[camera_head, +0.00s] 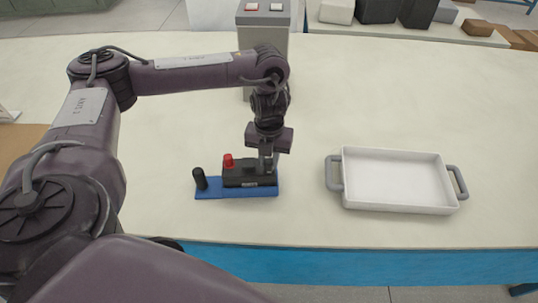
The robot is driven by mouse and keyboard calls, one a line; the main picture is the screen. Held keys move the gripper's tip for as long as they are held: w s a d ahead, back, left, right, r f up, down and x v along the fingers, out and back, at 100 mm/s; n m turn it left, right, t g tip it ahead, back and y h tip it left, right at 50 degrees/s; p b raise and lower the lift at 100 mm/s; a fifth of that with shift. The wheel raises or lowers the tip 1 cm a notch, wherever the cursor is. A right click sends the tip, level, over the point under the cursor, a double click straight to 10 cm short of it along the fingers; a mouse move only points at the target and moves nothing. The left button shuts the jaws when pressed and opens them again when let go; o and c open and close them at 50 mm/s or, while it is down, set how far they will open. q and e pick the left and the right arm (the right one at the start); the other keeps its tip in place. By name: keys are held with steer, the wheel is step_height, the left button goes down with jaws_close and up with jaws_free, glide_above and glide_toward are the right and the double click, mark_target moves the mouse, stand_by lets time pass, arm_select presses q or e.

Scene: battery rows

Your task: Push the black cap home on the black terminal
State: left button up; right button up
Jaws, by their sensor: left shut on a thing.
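A black battery block (240,173) lies on a blue mat (238,193) near the table's front edge. A red cap (228,160) stands on its left end. My left gripper (267,165) points down at the block's right end, where the black terminal is. Its jaws are shut on a small dark piece, taken to be the black cap, which the fingers mostly hide. I cannot tell how far down on the terminal it sits. A black upright cylinder (200,179) stands on the mat's left end, apart from the block. My right gripper is not in view.
A white tray with grey handles (395,181) stands to the right of the mat. A grey box with red and white tops (265,25) is behind my left wrist. The pale table (420,100) is clear behind the tray.

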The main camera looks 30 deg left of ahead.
arm_select(q)
steer(key=shift+f+b, duration=0.3)
steer(key=shift+f, duration=0.15)
stand_by(0.7)
steer(key=o, duration=1)
steer(key=shift+o, duration=0.4)
steer(key=o, duration=0.4)
steer(key=shift+a+r+p, duration=0.1)
steer(key=shift+r+p, duration=0.85)
steer(key=shift+p, duration=0.05)
steer(key=shift+r+p, duration=2.6)
steer(key=shift+p, duration=0.2)
